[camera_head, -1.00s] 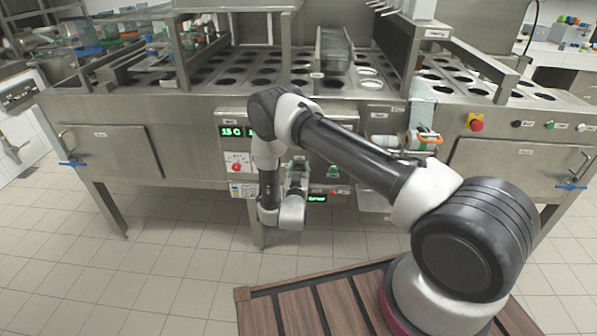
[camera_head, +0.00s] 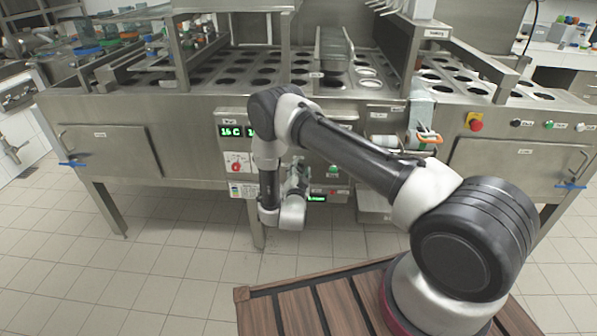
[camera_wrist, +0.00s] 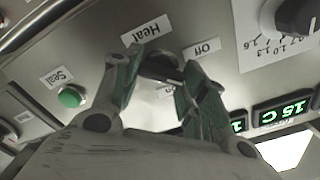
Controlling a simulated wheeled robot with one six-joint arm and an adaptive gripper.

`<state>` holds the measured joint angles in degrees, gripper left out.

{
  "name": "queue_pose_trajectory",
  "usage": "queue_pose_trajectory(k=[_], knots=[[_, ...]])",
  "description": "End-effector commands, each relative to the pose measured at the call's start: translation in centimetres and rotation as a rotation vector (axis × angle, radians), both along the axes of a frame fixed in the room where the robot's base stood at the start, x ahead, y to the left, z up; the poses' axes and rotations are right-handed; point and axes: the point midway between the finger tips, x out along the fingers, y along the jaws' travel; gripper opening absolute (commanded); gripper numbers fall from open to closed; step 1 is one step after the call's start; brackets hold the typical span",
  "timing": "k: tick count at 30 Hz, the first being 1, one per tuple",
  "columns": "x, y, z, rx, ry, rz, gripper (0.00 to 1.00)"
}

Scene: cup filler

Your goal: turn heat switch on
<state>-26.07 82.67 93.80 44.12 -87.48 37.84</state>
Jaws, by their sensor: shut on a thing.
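The heat switch (camera_wrist: 160,66) is a dark rotary knob under a "Heat" label in the wrist view, with an "Off" label on one side and a partly hidden "On" label (camera_wrist: 166,90) below it. My gripper (camera_wrist: 160,78) has its two greenish fingers on either side of the knob, shut on it. The knob's pointing direction is hard to tell because the fingers cover part of it. In the head view my gripper (camera_head: 297,185) is at the machine's front panel, and my arm hides the switch.
A green "Seal" button (camera_wrist: 71,97) is beside the switch. A dial with numbers (camera_wrist: 297,15) and a green display reading 15 C (camera_wrist: 285,112) are on the other side. In the head view, a display reads about 16 C (camera_head: 231,131). A red emergency button (camera_head: 475,121) is at right.

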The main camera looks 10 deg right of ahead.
Motion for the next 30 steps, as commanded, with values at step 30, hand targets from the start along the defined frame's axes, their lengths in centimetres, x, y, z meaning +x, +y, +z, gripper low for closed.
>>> queue_pose_trajectory(k=[30], knots=[[-0.16, -0.2, -0.45, 0.774, -0.249, -0.002, 0.19]])
